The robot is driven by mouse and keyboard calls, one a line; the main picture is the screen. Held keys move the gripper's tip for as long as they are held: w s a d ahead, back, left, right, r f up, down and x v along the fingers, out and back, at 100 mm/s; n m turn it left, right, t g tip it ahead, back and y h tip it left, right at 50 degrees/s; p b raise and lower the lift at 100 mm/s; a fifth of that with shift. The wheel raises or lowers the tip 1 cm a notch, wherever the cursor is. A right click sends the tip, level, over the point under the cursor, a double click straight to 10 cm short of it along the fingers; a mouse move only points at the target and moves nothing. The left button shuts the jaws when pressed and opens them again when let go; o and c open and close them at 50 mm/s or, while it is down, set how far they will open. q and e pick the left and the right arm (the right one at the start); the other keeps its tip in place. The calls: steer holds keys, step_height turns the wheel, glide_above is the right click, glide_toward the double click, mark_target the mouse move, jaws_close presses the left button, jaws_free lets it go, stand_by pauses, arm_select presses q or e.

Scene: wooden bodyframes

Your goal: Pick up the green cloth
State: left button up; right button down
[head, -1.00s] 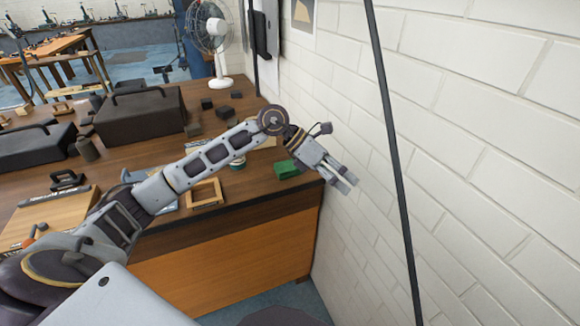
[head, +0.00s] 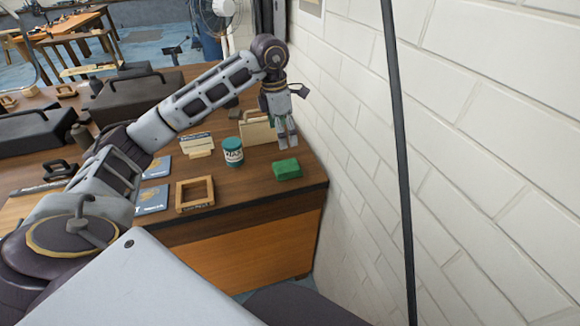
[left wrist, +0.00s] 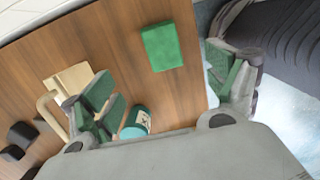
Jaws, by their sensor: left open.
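The green cloth (head: 287,169) is a small folded block lying flat on the wooden table near its front right corner. In the left wrist view the cloth (left wrist: 162,46) lies on the bare wood, beyond and between the spread fingers. My left gripper (head: 286,143) points down above the table, just behind the cloth in the head view and apart from it. It also shows in the left wrist view (left wrist: 172,98), open and empty with green finger pads. My right gripper is not in view.
A teal-labelled can (head: 232,152) stands left of the cloth; in the wrist view the can (left wrist: 138,122) is near one finger. A wooden frame (head: 195,194) lies nearer the front edge. A white brick wall (head: 450,150) rises close on the right.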

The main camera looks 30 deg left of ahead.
arm_select(q)
glide_above(287, 165)
steer(key=shift+s+f, duration=0.15)
steer(key=shift+f, duration=4.15)
steer(key=shift+f, duration=0.1)
steer(key=shift+f+p, duration=0.4)
steer(key=shift+f, duration=2.1)
steer(key=c, duration=1.1)
